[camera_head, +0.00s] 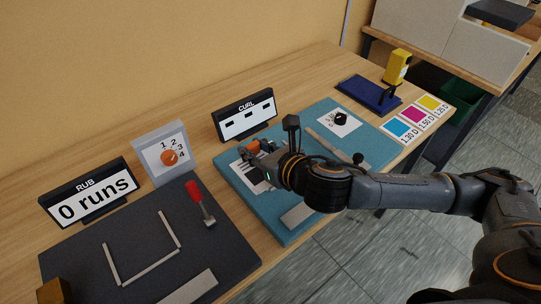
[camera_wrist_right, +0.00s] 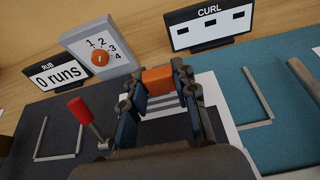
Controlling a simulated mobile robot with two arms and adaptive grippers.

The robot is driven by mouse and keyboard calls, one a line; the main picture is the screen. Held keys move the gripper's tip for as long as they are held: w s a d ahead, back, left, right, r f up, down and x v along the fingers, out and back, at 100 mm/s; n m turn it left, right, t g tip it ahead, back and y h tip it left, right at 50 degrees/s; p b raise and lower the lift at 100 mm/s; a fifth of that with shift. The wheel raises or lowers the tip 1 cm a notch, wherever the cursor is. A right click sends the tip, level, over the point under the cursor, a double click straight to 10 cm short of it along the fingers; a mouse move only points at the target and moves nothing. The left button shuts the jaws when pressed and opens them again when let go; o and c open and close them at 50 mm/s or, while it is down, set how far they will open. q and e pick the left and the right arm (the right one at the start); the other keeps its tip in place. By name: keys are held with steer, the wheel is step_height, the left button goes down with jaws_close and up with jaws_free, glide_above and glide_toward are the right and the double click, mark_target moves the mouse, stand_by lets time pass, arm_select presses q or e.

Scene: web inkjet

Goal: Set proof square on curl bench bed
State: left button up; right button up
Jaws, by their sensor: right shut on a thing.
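My right gripper (camera_head: 256,152) is shut on an orange block-like grip (camera_wrist_right: 157,80), which sits between its fingertips. A white sheet with dark printing, apparently the proof square (camera_head: 243,172), lies under the gripper; it also shows in the right wrist view (camera_wrist_right: 212,92). The gripper hides much of the sheet, and I cannot tell whether it touches the bed. The teal curl bench bed (camera_head: 285,218) spreads beneath, behind which stands the CURL display (camera_head: 245,119) with three dashes. My left gripper is not in view.
On the left are a dark rub bed (camera_head: 105,243), a red-handled tool (camera_head: 197,198), the RUB display (camera_head: 92,198) reading 0 runs and an orange dial (camera_head: 169,157). A yellow device (camera_head: 397,67) on a blue base and colour cards (camera_head: 412,118) stand at the right.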

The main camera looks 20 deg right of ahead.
steer(key=w+d+f, duration=0.1)
steer(key=w+f, duration=0.1)
steer(key=w+d+f, duration=0.2)
steer(key=w+f, duration=0.1)
steer(key=w+d+f, duration=0.2)
steer(key=w, duration=0.1)
steer(key=shift+d+f, duration=0.15)
steer(key=shift+d, duration=0.05)
steer(key=shift+w+d+f, duration=0.2)
steer(key=shift+w+f, duration=0.1)
steer(key=shift+f, duration=0.2)
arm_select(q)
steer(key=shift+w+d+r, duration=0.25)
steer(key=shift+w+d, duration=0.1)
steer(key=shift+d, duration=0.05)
arm_select(e)
steer(key=shift+f, duration=1.55)
steer(key=shift+f, duration=0.15)
steer(key=o, duration=1)
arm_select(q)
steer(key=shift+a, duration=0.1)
arm_select(e)
steer(key=shift+o, duration=0.2)
